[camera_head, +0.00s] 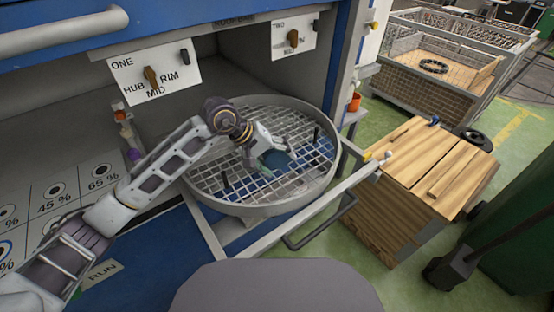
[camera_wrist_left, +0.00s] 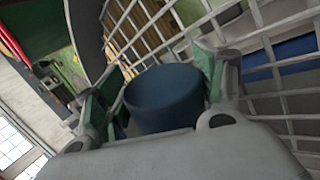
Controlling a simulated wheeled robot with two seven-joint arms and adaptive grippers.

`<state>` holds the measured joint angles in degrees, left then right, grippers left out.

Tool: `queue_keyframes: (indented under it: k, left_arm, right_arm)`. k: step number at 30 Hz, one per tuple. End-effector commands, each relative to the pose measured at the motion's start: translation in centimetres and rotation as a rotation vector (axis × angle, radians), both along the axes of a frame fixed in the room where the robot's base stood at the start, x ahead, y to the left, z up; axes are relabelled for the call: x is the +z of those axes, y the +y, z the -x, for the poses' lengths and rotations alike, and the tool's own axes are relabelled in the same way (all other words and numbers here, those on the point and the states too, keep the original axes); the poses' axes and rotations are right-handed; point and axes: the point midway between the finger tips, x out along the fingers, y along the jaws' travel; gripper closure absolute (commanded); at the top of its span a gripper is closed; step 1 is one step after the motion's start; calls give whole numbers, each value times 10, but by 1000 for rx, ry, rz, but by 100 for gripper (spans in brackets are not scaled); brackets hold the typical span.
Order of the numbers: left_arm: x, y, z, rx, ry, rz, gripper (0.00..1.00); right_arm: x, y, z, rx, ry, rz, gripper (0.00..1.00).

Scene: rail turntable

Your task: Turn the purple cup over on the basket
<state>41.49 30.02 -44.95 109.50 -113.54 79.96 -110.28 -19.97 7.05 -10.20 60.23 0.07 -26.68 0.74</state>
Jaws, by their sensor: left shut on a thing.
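The basket is a round, shallow tray with a wire-grid floor (camera_head: 240,204) in front of the machine's opening. My left gripper (camera_head: 272,157) is low over the grid, right of its middle. In the left wrist view the gripper (camera_wrist_left: 160,95) is shut on a dark blue cup (camera_wrist_left: 165,98), with a green-padded finger on each side. The cup looks blue here, not purple. Its lower part is hidden by the gripper, and I cannot tell whether it touches the grid. A small purple thing (camera_head: 133,155) shows at the left post. My right gripper is out of view.
Short dark pegs stand up from the grid (camera_head: 226,181). A wooden crate (camera_head: 415,190) stands at the right, near a rail with a black handle (camera_head: 320,222). A panel with percent marks (camera_head: 60,200) is at left.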

Motion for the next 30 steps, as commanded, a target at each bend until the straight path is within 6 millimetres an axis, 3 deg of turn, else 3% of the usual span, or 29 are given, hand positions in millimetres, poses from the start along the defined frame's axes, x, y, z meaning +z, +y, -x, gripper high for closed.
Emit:
queue_keyframes:
  k: [28,30]
  left_arm:
    - [-16,1,2,0,14,-9,61]
    - [-17,2,2,1,15,-10,65]
  right_arm:
    - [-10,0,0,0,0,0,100]
    - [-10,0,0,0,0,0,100]
